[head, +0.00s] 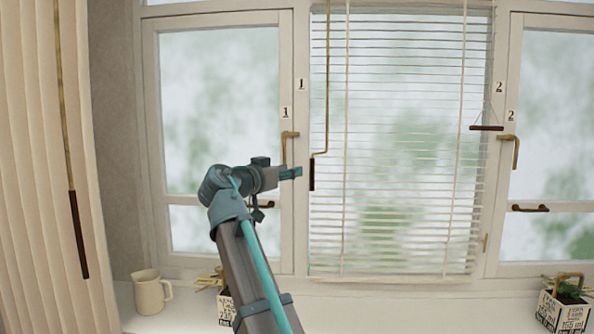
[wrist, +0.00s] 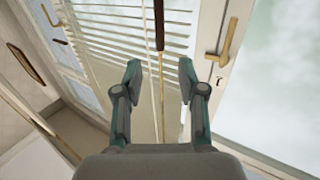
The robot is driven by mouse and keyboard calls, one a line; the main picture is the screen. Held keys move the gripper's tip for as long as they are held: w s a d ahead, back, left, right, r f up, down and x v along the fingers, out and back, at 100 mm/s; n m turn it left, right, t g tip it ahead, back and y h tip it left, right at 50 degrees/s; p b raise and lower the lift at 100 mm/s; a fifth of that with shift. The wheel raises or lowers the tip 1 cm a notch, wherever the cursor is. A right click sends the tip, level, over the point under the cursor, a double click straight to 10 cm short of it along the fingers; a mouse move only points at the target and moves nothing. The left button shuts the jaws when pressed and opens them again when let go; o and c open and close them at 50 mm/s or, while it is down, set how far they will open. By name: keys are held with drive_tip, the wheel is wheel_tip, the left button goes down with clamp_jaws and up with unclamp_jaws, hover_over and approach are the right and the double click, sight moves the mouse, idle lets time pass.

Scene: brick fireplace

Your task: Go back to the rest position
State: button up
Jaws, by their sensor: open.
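My gripper (head: 296,173) is raised in front of the window frame in the head view, pointing right. Its fingertips appear just left of the dark handle (head: 312,175) of the blind's tilt rod. In the wrist view my gripper (wrist: 158,78) has its two fingers spread apart with nothing held between them. The dark rod handle (wrist: 159,25) shows beyond the fingertips there, and a thin rod runs down through the gap. I cannot tell the exact distance between fingers and rod.
Slatted blinds (head: 400,150) cover the middle window. Brass window handles stand left (head: 288,146) and right (head: 514,150). A curtain (head: 40,230) with its own rod hangs at far left. A mug (head: 150,292) and planters, one at right (head: 565,310), stand on the sill (head: 420,307).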

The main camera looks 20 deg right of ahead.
drive_tip(key=shift+s+a, duration=0.2)
drive_tip(key=shift+a, duration=0.15)
